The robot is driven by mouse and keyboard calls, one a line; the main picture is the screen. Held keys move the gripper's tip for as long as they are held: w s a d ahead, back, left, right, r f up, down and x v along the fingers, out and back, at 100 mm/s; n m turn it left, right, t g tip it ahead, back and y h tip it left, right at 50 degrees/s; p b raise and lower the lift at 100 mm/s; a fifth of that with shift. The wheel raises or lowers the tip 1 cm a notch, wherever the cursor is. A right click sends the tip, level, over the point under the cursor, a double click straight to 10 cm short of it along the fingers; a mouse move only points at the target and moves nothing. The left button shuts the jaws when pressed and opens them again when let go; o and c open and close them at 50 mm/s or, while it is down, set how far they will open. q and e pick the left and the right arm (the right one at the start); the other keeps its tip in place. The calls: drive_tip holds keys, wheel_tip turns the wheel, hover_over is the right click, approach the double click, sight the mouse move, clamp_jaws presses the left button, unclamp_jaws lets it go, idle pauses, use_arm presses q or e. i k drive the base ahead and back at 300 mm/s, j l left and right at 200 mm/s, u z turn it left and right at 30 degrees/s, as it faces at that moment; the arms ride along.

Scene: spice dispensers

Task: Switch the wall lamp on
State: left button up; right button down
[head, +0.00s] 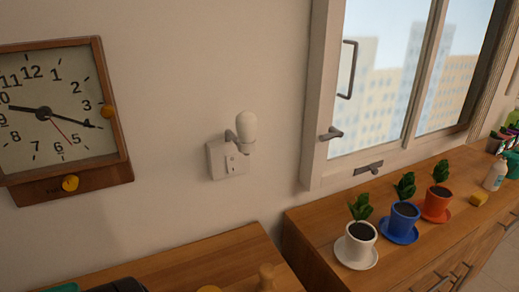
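The wall lamp (247,127) is a white rounded bulb on a short grey arm, fixed to a pale square plate (217,161) on the wall, between the clock and the window. The plate carries small dark details near its right side, too small to make out clearly. The bulb looks plain white, with no clear glow on the wall around it. Neither of my grippers shows in the head view.
A wooden clock (62,100) hangs at left. A window (400,80) with handles is at right. White, blue and orange pots (358,250) stand on the right wooden cabinet (310,220). A lower wooden top (190,262) below the lamp holds partly cut-off items.

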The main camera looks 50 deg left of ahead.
sight(231, 160)
drive_tip(key=u, duration=1.7)
